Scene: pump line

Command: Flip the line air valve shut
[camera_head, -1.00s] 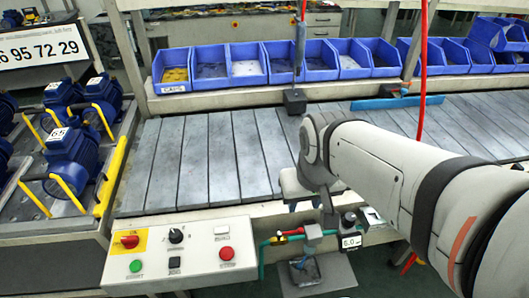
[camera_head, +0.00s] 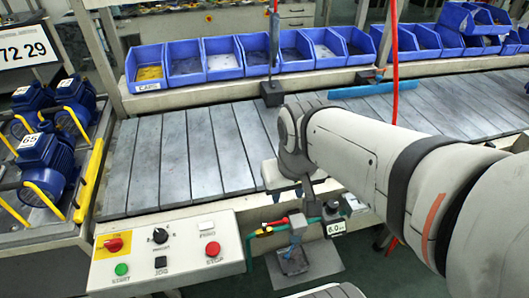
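The line air valve (camera_head: 297,221) sits on a green air pipe at the front edge of the line, right of the control box. It shows red parts, with a small yellow piece at its left. Whether its handle lies along or across the pipe is too small to tell. My gripper (camera_head: 300,192) hangs under the pale wrist, just above and beside the valve. Its fingers are small and partly hidden by the wrist, so I cannot tell whether they are open or touch the valve.
The control box (camera_head: 165,252) with red and green buttons stands left of the valve. A dark regulator (camera_head: 331,210) with a "6.0" label (camera_head: 336,228) is close on the right. Blue bins (camera_head: 222,57) line the shelf.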

